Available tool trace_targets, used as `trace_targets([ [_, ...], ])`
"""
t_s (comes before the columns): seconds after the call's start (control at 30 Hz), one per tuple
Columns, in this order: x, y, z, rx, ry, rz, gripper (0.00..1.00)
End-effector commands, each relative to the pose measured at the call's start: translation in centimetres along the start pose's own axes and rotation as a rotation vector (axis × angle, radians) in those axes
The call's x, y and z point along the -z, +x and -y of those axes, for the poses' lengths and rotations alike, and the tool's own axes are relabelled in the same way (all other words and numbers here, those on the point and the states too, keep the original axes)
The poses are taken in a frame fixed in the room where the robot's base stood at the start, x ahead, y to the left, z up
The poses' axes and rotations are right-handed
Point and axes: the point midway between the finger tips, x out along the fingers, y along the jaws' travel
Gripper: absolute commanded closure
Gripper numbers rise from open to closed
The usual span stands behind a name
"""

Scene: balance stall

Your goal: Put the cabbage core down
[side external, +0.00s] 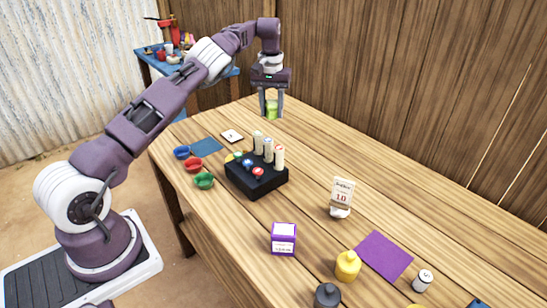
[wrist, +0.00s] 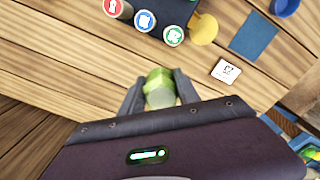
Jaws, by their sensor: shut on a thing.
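The cabbage core is a pale green, roughly cylindrical piece; in the side external view the cabbage core (side external: 271,108) is between the fingers of my gripper (side external: 271,112). My gripper is shut on it and holds it above the far part of the wooden table (side external: 310,160). In the wrist view the cabbage core (wrist: 160,86) shows between the two dark fingertips of my gripper (wrist: 158,92), with bare planks around it. The exact height above the table is hard to tell.
A black block (side external: 258,185) with coloured buttons and upright cylinders stands nearer me. Blue (side external: 181,152), red (side external: 194,164) and green (side external: 204,181) bowls, a blue mat (side external: 206,147) and a white card (side external: 232,136) lie near it. A purple box (side external: 284,238) and purple mat (side external: 384,256) are farther right.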

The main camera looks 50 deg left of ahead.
Motion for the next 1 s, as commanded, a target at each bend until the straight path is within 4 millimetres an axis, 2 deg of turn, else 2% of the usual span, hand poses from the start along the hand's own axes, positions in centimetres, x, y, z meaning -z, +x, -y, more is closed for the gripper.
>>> trace_targets([
  [0.1,-0.1,0.5,-0.4,0.016,-0.114,0.008,1.00],
  [0.3,-0.2,3.0,-0.5,0.012,-0.122,0.010,1.00],
  [0.47,-0.2,5.8,-0.4,0.013,-0.121,0.011,1.00],
  [0.63,-0.2,10.1,-0.3,0.014,-0.120,0.010,1.00],
  [1.0,-0.2,15.5,-0.3,0.013,-0.119,0.008,1.00],
])
